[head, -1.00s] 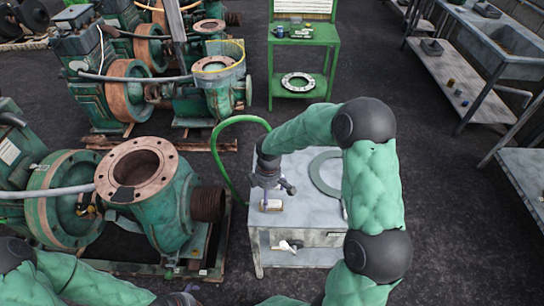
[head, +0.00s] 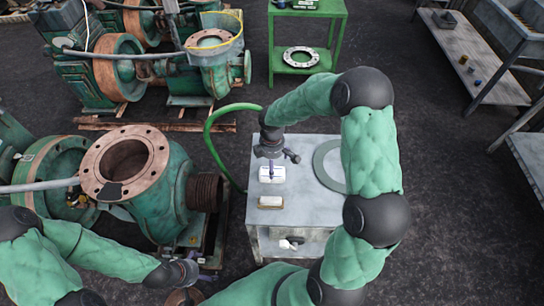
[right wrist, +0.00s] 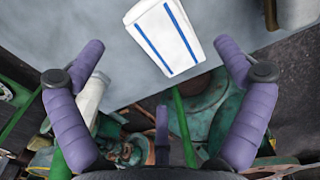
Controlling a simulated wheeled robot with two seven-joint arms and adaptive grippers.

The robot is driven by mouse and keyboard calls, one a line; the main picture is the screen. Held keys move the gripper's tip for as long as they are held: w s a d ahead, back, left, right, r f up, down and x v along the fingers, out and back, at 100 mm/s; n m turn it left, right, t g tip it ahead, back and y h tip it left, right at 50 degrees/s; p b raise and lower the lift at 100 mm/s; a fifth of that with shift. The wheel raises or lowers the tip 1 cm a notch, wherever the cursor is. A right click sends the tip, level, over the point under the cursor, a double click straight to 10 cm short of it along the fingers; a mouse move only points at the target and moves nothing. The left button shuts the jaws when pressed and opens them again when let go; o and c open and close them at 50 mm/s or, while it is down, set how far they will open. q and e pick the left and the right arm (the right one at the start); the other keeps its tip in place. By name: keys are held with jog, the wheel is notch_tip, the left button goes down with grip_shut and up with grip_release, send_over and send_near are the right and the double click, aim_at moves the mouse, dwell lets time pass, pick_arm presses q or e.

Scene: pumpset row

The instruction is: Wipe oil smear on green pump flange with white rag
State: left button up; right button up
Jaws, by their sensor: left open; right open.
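The white rag (head: 271,175) lies folded on the grey metal table. In the right wrist view it shows blue stripes (right wrist: 163,38). My right gripper (head: 275,157) is open and points down just above the rag, not closed on it. The green pump (head: 172,205) stands left of the table. Its round coppery flange (head: 153,150) faces up with bolt holes around a wide bore. A dark smear (head: 110,190) is on the flange's near left edge. My left gripper (head: 190,271) is open and empty at the bottom, below the pump.
A wood-and-white block (head: 270,202) lies on the table (head: 306,213) near the rag. A flat grey ring (head: 328,170) lies to the right, partly behind my right arm. A green hose (head: 210,135) arches at the table's left edge. More pumps stand behind; a green stand (head: 335,60) is at the back.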

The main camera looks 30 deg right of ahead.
jog(key=shift+f+b, duration=0.65)
jog(key=shift+f, duration=1.85)
jog(key=c, duration=1.1)
jog(key=o, duration=0.8)
jog(key=shift+r, duration=0.3)
jog(key=c, duration=0.9)
